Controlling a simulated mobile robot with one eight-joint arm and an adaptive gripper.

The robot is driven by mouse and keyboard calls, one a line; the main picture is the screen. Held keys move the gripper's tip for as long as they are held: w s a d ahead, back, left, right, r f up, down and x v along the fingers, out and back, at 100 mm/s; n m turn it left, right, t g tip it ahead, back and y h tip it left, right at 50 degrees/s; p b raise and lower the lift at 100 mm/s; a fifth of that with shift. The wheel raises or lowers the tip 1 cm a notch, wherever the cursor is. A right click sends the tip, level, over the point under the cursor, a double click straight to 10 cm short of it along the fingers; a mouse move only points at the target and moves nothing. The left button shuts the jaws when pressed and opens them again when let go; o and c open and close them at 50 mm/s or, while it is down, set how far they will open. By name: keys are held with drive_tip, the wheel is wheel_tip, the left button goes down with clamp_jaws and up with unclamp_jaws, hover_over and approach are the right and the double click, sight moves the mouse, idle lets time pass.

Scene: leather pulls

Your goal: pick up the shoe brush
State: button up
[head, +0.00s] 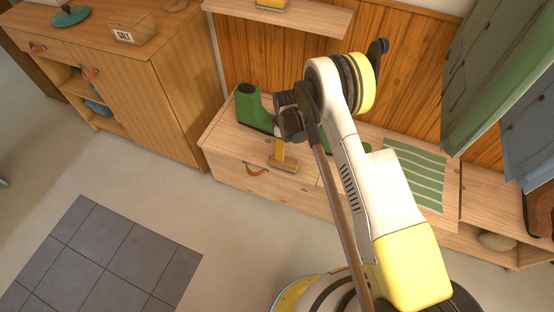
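The shoe brush appears to be the small brown wooden block (285,164) at the front edge of the bench, above the drawer front. My gripper (281,148) hangs down from the dark wrist just above it, with a yellow part at or very near the block. The wrist hides most of the fingers, so I cannot tell whether they are open, shut or touching the brush.
A green boot (248,106) stands on the bench (226,133) left of my gripper. More green shows behind my arm. A green striped mat (416,178) lies to the right. Coats (492,75) hang at right. A shelf (300,18) juts out above.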

sight(284, 161)
wheel_tip(284, 161, down, 11)
drive_tip(key=b, duration=0.5)
drive_tip(key=shift+s, duration=0.15)
drive_tip(key=shift+r, duration=0.15)
drive_tip(key=c, duration=1.3)
